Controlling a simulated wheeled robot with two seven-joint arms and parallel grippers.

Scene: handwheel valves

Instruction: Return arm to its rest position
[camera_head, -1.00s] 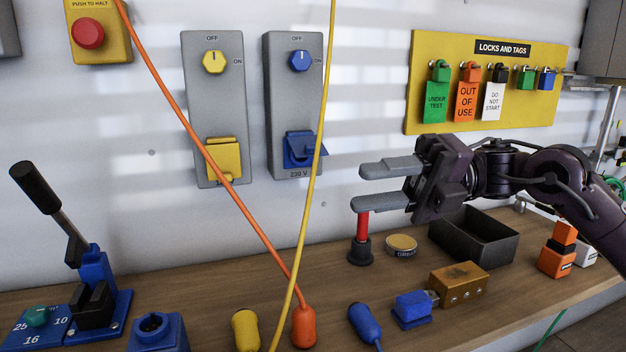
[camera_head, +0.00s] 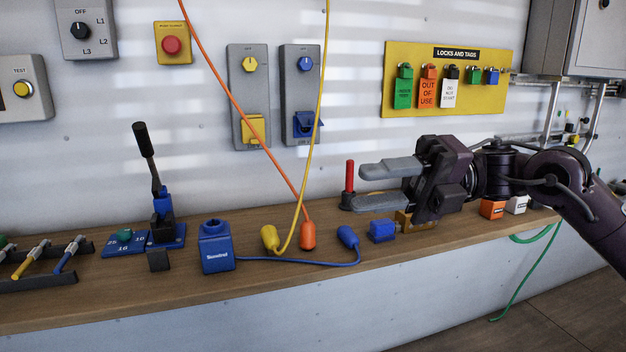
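My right gripper (camera_head: 362,186) comes in from the right in the head view. Its two grey fingers are apart and point left, with nothing visible between them. It hangs in front of the wooden bench (camera_head: 300,275). My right arm (camera_head: 570,185) reaches to the right edge of the picture. My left gripper and arm are not in view. No handwheel shows clearly.
The bench holds a blue lever device (camera_head: 163,205), a blue socket box (camera_head: 216,250), yellow (camera_head: 270,238), orange (camera_head: 308,235) and blue (camera_head: 348,237) plugs, and a blue block (camera_head: 382,231). Hanging cables cross in front of the wall. A yellow lock board (camera_head: 395,60) is behind.

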